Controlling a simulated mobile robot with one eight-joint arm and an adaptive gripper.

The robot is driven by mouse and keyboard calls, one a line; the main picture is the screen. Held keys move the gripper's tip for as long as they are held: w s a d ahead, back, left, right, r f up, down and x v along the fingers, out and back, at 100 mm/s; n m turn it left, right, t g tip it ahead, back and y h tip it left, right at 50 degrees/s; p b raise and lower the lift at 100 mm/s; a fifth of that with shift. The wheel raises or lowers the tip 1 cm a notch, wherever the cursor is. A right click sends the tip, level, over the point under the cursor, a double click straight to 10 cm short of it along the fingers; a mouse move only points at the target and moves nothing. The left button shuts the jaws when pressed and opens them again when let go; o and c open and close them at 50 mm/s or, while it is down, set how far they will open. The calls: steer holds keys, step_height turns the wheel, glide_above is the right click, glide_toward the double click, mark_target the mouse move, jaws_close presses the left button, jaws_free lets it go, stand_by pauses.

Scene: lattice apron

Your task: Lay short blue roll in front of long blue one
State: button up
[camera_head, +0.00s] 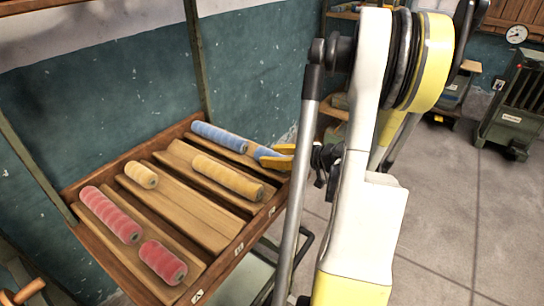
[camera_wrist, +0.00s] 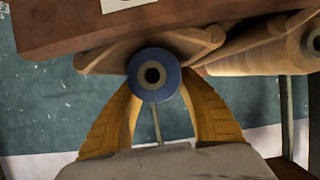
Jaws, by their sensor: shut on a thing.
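The long blue roll (camera_head: 218,137) lies in the rightmost trough of the wooden rack, toward its far end. The short blue roll (camera_head: 266,153) is in line with it at the near end of that trough, with little or no gap between them. My gripper (camera_head: 276,160) is shut on the short blue roll. In the wrist view the round end of the short blue roll (camera_wrist: 153,75) sits between my two yellow fingers, against the trough. Whether its weight rests fully on the trough I cannot tell.
The rack (camera_head: 233,250) also holds a long yellow roll (camera_head: 228,177), a short yellow roll (camera_head: 141,175), a long red roll (camera_head: 110,214) and a short red roll (camera_head: 162,262). Green posts and a wall stand behind. Open floor (camera_head: 440,225) lies to the right.

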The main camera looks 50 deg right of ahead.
steer(key=shift+f, duration=0.2)
steer(key=o, duration=1.2)
steer(key=shift+r, duration=0.15)
